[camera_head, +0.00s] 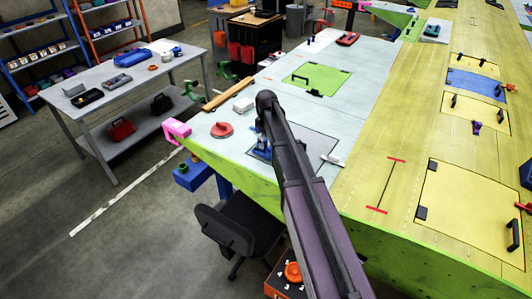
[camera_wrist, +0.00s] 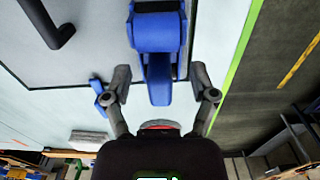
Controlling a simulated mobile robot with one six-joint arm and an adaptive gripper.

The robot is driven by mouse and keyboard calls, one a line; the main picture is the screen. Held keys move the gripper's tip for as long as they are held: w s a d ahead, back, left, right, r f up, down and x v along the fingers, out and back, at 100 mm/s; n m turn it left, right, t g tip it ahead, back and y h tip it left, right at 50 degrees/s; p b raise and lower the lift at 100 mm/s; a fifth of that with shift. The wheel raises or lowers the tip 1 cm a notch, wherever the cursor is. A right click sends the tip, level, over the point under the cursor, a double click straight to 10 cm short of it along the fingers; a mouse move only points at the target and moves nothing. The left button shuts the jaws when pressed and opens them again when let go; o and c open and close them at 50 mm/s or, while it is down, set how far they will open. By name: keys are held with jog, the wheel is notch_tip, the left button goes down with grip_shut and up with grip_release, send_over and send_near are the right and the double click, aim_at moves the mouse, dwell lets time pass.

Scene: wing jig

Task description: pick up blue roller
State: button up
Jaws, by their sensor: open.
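A blue tool that looks like the blue roller (camera_wrist: 158,33) is at the top middle of the wrist view, with a dark band across it. Its narrower blue end reaches down between the two fingers of my gripper (camera_wrist: 162,84). The fingers are spread, with visible gaps on both sides of that end, and hold nothing. In the head view, blue parts (camera_head: 261,153) show beside my arm, low over the wing; my arm hides much of the gripper and roller there.
A smaller blue item (camera_wrist: 103,98) lies close to the left finger. A pale-headed tool (camera_head: 332,160) lies right of my arm. The wing's green edge (camera_head: 215,165) is close.

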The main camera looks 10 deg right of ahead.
aim_at(266, 147)
jog(key=shift+w+a+f+b, duration=0.1)
jog(key=shift+w+f+b, duration=0.05)
jog(key=shift+f+b, duration=1.55)
jog(key=shift+f, duration=0.15)
jog(key=shift+c, duration=0.2)
grip_shut()
